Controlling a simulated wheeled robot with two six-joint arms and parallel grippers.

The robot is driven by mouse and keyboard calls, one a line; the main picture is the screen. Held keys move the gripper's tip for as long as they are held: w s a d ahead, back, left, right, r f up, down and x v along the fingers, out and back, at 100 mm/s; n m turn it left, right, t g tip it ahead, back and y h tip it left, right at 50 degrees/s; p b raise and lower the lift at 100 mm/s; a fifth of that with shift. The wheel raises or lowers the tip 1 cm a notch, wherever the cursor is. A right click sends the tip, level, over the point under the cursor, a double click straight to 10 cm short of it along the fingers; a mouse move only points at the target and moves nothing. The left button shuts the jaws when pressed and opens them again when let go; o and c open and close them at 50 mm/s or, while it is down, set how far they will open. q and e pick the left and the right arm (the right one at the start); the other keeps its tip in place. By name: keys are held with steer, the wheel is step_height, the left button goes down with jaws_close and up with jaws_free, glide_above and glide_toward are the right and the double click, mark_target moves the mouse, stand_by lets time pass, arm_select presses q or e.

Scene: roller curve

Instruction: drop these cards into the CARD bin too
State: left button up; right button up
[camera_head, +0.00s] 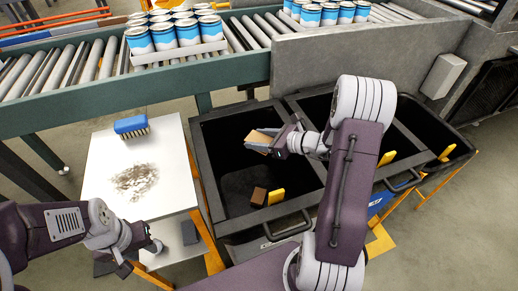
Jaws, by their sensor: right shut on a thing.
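My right gripper (279,143) is shut on a brown card piece (262,136). It holds the piece above the left black bin (204,165), inside the outline of its opening. Another brown piece (259,196) lies in that bin near the front wall. My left gripper (140,256) is at the lower left, beside the front of the white table. Its fingers look apart and nothing shows between them. The bin's front label is too small and cut off to read.
More black bins (428,150) stand to the right, partly behind my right arm. A blue brush (131,125) and a dark smudge (136,180) are on the white table (105,160). A roller conveyor (60,75) carries trays of blue-and-white cans (163,37) behind.

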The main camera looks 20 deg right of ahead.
step_height(320, 180, down, 6)
steer(key=b, duration=0.5)
steer(key=o, duration=1.4)
steer(key=p+v, duration=0.2)
steer(key=v, duration=0.7)
steer(key=shift+s+r, duration=0.1)
